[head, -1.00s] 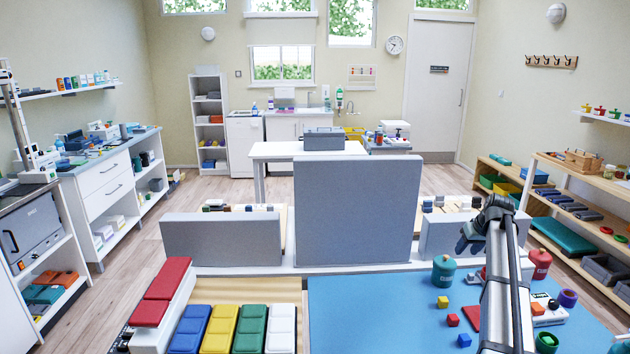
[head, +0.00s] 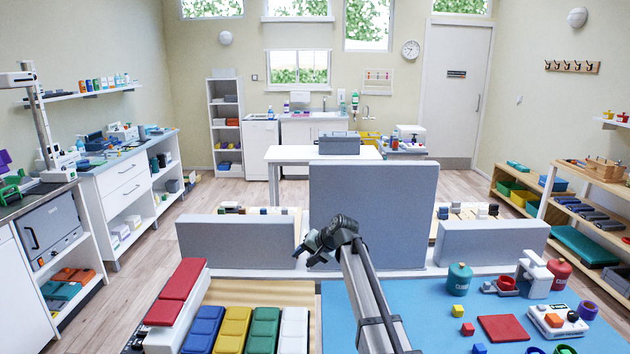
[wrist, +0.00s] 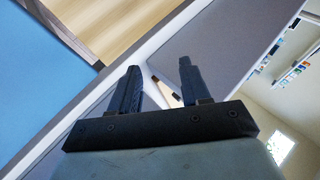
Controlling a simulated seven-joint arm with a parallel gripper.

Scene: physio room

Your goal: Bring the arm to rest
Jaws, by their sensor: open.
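My gripper (head: 316,249) is at the end of my raised arm, in front of the grey divider panels in the head view. In the wrist view its two dark fingers (wrist: 158,88) stand apart with nothing between them. The tall grey panel (head: 366,200) is just behind and to the right of it. The low grey panel (head: 237,240) is to its left. The gripper appears above the worktop, near the back edge; its exact clearance from the panels cannot be told.
On the blue mat (head: 415,320) at right are a green canister (head: 459,279), a red canister (head: 558,274), a red square (head: 503,328) and small cubes. Red pads (head: 177,291) and several coloured pads (head: 235,328) lie at left. A low panel (head: 490,243) stands right.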

